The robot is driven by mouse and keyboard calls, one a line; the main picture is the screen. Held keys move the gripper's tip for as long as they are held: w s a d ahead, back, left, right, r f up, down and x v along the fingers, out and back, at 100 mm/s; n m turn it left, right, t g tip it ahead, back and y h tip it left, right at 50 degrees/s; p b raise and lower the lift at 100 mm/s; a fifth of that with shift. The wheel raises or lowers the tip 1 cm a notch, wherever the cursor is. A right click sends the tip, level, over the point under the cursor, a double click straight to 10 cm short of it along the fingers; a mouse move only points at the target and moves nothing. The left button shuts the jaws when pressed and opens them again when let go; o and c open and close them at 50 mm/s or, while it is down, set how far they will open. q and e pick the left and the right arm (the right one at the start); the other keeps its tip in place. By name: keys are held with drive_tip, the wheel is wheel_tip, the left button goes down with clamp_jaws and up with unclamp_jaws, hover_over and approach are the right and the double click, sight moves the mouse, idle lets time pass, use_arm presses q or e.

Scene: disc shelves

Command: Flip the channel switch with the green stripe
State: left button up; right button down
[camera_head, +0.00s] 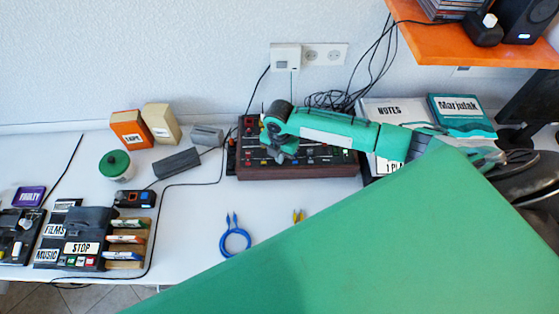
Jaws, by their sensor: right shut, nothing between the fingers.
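A dark control panel (318,171) with a brown-red front and rows of small coloured knobs and switches stands against the wall at the middle of the table. My right arm reaches in from the right across it. My right gripper (278,157) points down over the left part of the panel, shut and empty. It hides some of the controls, and I cannot tell whether it touches them. The switch with the green stripe cannot be made out at this size. My left gripper is not in view.
A black cassette box marked STOP (85,247) and a green-lidded jar (115,164) stand at left. A blue cable (235,240) lies on clear table in the middle. An orange shelf (470,46) overhangs at upper right. A large green surface covers the lower right.

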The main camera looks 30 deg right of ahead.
drive_tip(key=shift+f+b, duration=0.3)
drive_tip(key=shift+f, duration=0.35)
drive_tip(key=shift+r+p, duration=0.7)
drive_tip(key=shift+p, duration=0.05)
wheel_tip(320, 180, up, 6)
drive_tip(key=p, duration=0.5)
drive_tip(key=shift+f+p, duration=0.15)
drive_tip(key=shift+p, duration=0.2)
